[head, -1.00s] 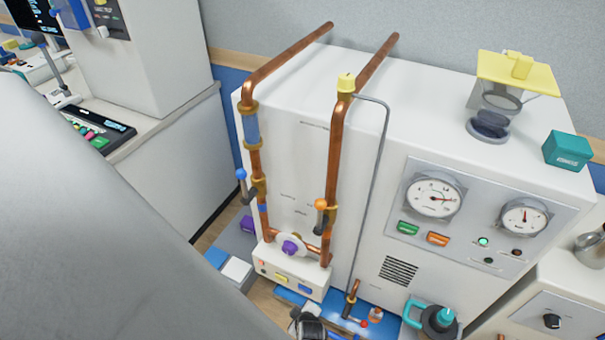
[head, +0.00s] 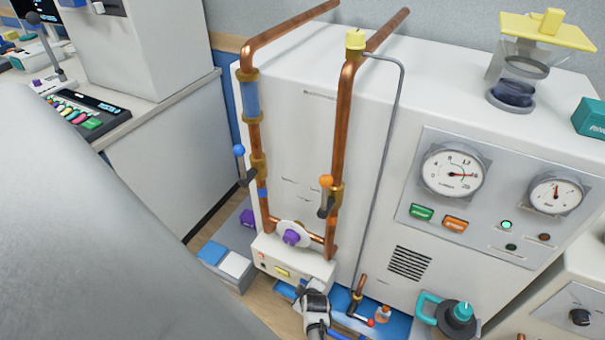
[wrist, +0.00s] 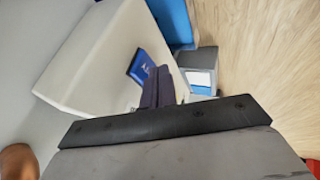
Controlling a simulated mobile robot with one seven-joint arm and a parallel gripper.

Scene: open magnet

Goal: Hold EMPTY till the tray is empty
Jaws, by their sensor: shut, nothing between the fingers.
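A white control box (head: 290,262) stands low at the foot of the copper pipes, with a yellow button (head: 283,272) on its front. A blue button (wrist: 140,68) with white lettering shows on its face in the wrist view; I cannot read the word. My gripper (wrist: 160,74) is shut and empty, its dark fingertips close beside the blue button; I cannot tell if they touch. In the head view my gripper (head: 312,292) covers the box's lower right, where the blue button is hidden. I cannot make out the tray's contents.
Copper pipes with a blue-knobbed lever (head: 240,151) and an orange-knobbed lever (head: 326,182) rise above the box.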

